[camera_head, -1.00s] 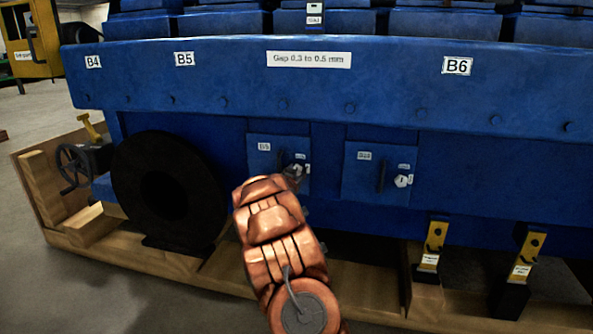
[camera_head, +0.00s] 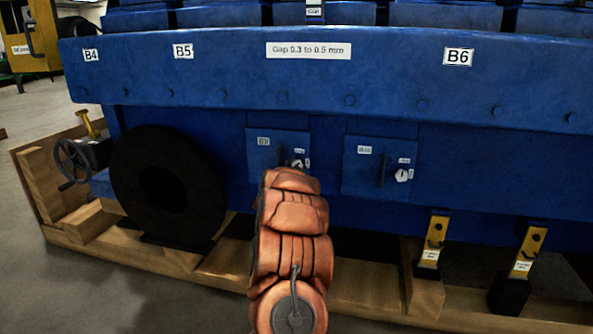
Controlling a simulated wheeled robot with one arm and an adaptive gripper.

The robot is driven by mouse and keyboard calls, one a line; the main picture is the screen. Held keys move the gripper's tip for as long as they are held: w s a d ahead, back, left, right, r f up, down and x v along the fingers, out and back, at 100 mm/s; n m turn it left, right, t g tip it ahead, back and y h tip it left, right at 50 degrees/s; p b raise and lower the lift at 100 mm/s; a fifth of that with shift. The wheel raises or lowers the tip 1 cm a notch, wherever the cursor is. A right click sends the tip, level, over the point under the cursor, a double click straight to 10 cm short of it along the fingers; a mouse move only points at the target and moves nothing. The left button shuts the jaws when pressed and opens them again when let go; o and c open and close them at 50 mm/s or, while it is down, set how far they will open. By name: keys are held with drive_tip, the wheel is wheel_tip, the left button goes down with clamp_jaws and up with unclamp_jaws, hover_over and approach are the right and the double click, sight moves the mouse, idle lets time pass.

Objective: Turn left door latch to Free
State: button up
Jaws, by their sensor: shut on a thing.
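The left door (camera_head: 264,152) is a small blue panel on the side of the blue engine block, with a small label at its upper left. Its light latch (camera_head: 298,163) shows just above the end of my copper-coloured arm. My gripper (camera_head: 293,167) is at this latch and shut on it; the fingers are mostly hidden behind my arm. The latch's exact angle and the label wording beside it are too small to read. The right door (camera_head: 350,178) has a dark handle (camera_head: 382,171) and its own white latch (camera_head: 403,175), which nothing touches.
A large black ring (camera_head: 135,205) stands left of the doors, with a handwheel (camera_head: 73,163) beyond it. Two yellow brackets (camera_head: 434,240) (camera_head: 526,252) stand at the lower right. A wooden cradle (camera_head: 215,262) runs below the engine.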

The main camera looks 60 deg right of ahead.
drive_tip(key=shift+f+m+b, duration=0.15)
drive_tip(key=shift+m+b, duration=1.55)
drive_tip(key=shift+m, duration=0.6)
drive_tip(key=shift+f+m+b, duration=0.15)
drive_tip(key=shift+m+b, duration=1.5)
drive_tip(key=shift+m, duration=0.65)
drive_tip(key=shift+r, duration=0.1)
drive_tip(key=o, duration=1.1)
drive_tip(key=shift+o, duration=0.2)
drive_tip(key=shift+s, duration=0.1)
drive_tip(key=v, duration=1.2)
